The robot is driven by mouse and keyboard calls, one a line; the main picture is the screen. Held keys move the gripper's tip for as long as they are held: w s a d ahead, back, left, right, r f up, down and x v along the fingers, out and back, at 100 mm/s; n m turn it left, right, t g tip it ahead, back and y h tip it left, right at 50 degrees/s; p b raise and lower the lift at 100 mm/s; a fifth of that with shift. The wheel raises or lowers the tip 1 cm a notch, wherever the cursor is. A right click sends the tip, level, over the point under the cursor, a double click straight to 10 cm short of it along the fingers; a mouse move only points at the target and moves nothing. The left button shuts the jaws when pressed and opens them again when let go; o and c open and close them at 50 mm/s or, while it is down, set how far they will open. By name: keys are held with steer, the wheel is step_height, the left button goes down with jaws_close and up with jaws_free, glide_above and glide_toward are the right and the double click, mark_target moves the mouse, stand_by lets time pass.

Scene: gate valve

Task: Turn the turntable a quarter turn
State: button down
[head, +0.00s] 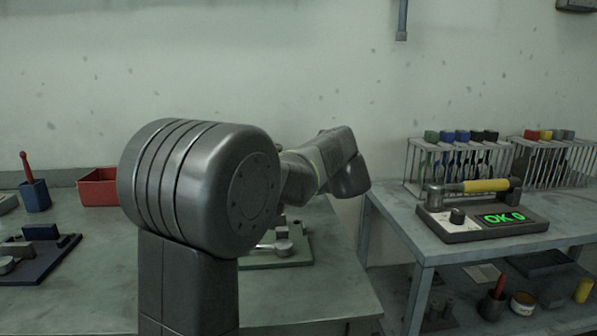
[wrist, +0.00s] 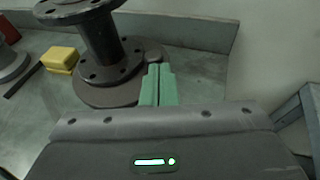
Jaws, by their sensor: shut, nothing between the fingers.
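In the wrist view, the turntable appears as a dark round plate (wrist: 95,98) low on the bench. A dark flanged pipe piece (wrist: 100,40) stands upright on it. My gripper (wrist: 160,68) shows two green fingers, closed together with nothing between them. The fingers are at the right edge of the plate; I cannot tell whether they touch it. A small dark knob (wrist: 153,52) shows just beyond the fingertips, partly hidden. In the head view my arm hides the turntable, and the fingers do not show.
A yellow block (wrist: 60,59) lies left of the plate, near a grey round part (wrist: 12,65). In the head view a red bin (head: 97,188) and a blue holder (head: 35,195) stand at left. A side table with a test unit (head: 480,225) and racks is at right.

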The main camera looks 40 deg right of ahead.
steer(key=shift+w+d+p, duration=0.3)
steer(key=shift+d+p, duration=0.05)
steer(key=shift+p, duration=0.3)
stand_by(0.4)
